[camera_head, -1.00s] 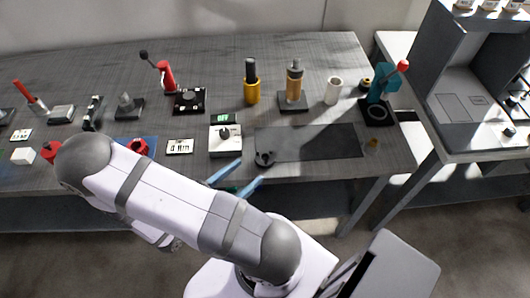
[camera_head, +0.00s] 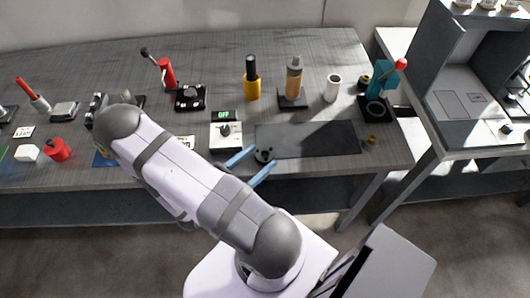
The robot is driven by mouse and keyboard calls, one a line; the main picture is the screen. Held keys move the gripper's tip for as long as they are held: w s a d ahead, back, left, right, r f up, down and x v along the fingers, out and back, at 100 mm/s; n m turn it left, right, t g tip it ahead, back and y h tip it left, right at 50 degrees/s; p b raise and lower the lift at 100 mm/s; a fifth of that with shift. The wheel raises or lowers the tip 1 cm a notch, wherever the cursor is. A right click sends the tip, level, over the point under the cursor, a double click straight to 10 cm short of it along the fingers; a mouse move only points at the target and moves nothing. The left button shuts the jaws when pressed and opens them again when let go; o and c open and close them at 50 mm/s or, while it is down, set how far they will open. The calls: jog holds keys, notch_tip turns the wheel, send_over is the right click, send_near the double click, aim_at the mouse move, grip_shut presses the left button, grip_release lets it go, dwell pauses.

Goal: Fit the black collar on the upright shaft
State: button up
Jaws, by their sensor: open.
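The black collar (camera_head: 264,155) lies on the workbench at the left front edge of the dark mat. My gripper (camera_head: 265,156) has two light-blue fingers, spread open. In this view the collar appears between the fingertips. I cannot tell whether the fingers touch it or how high they are above the bench. The upright shaft (camera_head: 294,78) appears to be the tan post with a grey top, standing on a dark square base (camera_head: 292,101) behind the mat. My arm hides the gripper's body.
The dark mat (camera_head: 320,139) is clear. A white box with a knob (camera_head: 226,137) stands left of the collar. A yellow holder with a black handle (camera_head: 252,85), a white cup (camera_head: 332,88) and a teal press (camera_head: 383,82) stand behind. A small brass piece (camera_head: 371,140) is at right.

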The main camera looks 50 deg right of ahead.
jog(key=shift+d+f, duration=0.1)
jog(key=shift+d, duration=0.5)
jog(key=c, duration=1)
jog(key=shift+c, duration=0.2)
